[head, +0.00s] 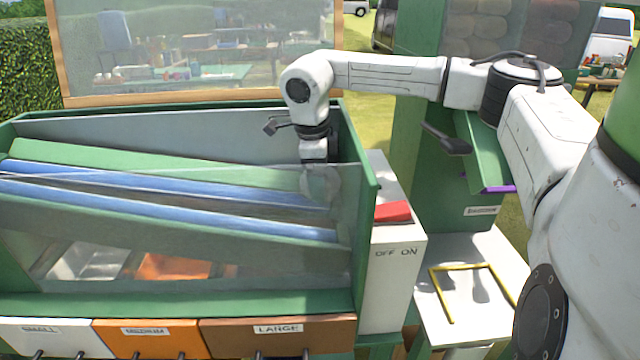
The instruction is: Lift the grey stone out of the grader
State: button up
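The grader (180,303) is a green-framed box with a clear front and sloping blue rollers (150,208) between green boards. My gripper (320,186) points down inside its right end, near the lower right ends of the rollers. It shows through the clear panel as a blurred pale grey shape. I cannot make out the grey stone apart from the gripper there. Whether the fingers are open or shut, or touch anything, cannot be told.
Drawers labelled small (40,338), medium (148,340) and large (278,338) line the front. A white switch box (395,285) with a red part (393,212) stands right of the grader. Further right are a green chute (487,150) and a white stand with a yellow outline (452,312).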

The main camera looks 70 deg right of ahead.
jog(key=shift+r, duration=0.1)
jog(key=c, duration=1.4)
jog(key=shift+r, duration=0.1)
notch_tip(320, 180, up, 28)
jog(key=shift+f+p, duration=0.1)
jog(key=shift+p, duration=0.9)
